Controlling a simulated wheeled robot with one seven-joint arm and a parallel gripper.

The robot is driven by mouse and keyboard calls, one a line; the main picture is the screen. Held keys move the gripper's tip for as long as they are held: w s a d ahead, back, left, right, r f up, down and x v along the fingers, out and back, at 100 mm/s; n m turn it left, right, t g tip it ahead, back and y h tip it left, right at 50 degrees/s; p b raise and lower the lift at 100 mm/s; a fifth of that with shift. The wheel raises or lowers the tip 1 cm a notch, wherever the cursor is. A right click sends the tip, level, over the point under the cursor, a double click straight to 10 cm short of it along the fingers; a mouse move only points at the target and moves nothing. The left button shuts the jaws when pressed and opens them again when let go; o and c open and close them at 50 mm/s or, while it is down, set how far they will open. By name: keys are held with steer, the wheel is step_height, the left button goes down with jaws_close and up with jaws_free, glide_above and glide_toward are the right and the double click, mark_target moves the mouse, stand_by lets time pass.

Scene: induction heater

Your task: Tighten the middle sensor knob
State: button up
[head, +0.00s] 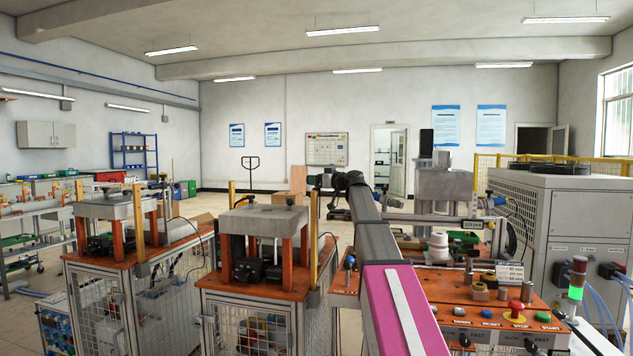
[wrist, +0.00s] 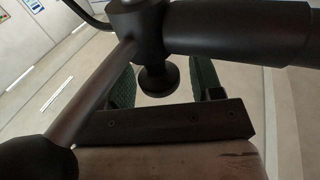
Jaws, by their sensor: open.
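In the wrist view, a dark round knob (wrist: 158,80) on a short stem hangs below a dark joint on thick and thin dark rods (wrist: 225,32). I cannot tell from this view whether it is the middle sensor knob. My gripper (wrist: 168,84) is open, with one dark green finger to each side of the knob. Gaps show between the knob and both fingers. The upper parts of the fingers are hidden behind the rods. In the head view my arm reaches away from me over the orange bench, and the gripper and sensor knobs cannot be made out.
The orange bench (head: 452,309) carries a red emergency button (head: 516,306), a white stacked part (head: 439,247) and small fittings. A signal lamp (head: 577,279) glows green. A large grey cabinet (head: 597,215) stands right. Two caged orange-topped stations (head: 247,287) stand left.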

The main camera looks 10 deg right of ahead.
steer(key=c, duration=0.9)
steer(key=shift+o, duration=0.2)
steer(key=shift+s+h, duration=0.1)
steer(key=shift+h, duration=0.2)
steer(key=m+t+h, duration=0.2)
steer(key=m+h, duration=0.1)
steer(key=shift+a+t, duration=0.1)
steer(key=shift+t, duration=0.3)
steer(key=shift+m+t+h, duration=0.5)
steer(key=shift+m+h, duration=0.45)
steer(key=shift+h, duration=0.5)
steer(key=shift+m+t+h, duration=0.5)
steer(key=shift+m+h, duration=0.45)
steer(key=shift+h, duration=0.5)
steer(key=shift+m+h, duration=0.4)
steer(key=shift+h, duration=0.2)
steer(key=o, duration=0.9)
steer(key=shift+c, duration=0.2)
